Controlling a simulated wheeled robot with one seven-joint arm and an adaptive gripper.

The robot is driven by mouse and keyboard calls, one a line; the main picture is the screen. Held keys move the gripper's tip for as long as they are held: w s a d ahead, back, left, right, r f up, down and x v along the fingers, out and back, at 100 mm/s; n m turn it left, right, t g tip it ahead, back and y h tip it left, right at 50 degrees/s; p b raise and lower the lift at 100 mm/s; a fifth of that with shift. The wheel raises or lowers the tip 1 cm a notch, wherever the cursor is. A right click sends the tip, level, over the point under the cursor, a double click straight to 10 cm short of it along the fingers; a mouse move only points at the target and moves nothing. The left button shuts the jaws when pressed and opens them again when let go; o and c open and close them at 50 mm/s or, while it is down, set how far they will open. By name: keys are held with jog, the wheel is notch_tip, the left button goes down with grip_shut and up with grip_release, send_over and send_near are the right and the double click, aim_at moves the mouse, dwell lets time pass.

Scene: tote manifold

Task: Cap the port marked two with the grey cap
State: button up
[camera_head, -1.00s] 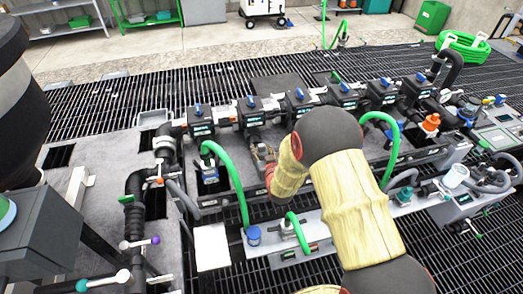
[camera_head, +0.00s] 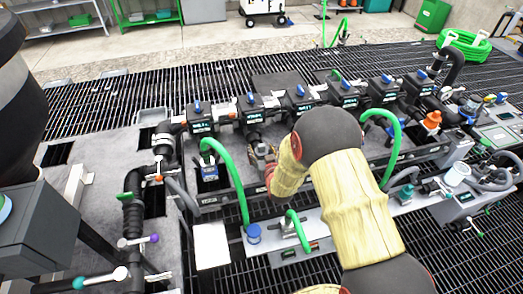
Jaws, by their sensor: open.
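My gripper (camera_head: 263,154) is in front of the second black valve block (camera_head: 251,110) from the left on the manifold. It is small in view and partly covered by my own arm. Its jaws are open, and I cannot see a cap between them. The valve blocks carry small labels too small to read, so I cannot tell which port is marked two. A pale grey, cup-like piece (camera_head: 458,173) sits at the right end of the front rail; I cannot tell whether it is the grey cap.
A blue cap (camera_head: 253,234) and a teal cap (camera_head: 405,193) are on the front rail (camera_head: 325,232). An orange cap (camera_head: 432,119) is on the manifold's right. Green hoses (camera_head: 230,178) arch on both sides of my arm. A blank white plate (camera_head: 210,246) lies front left.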

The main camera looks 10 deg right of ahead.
jog(key=v, duration=1.2)
jog(key=shift+c, duration=0.3)
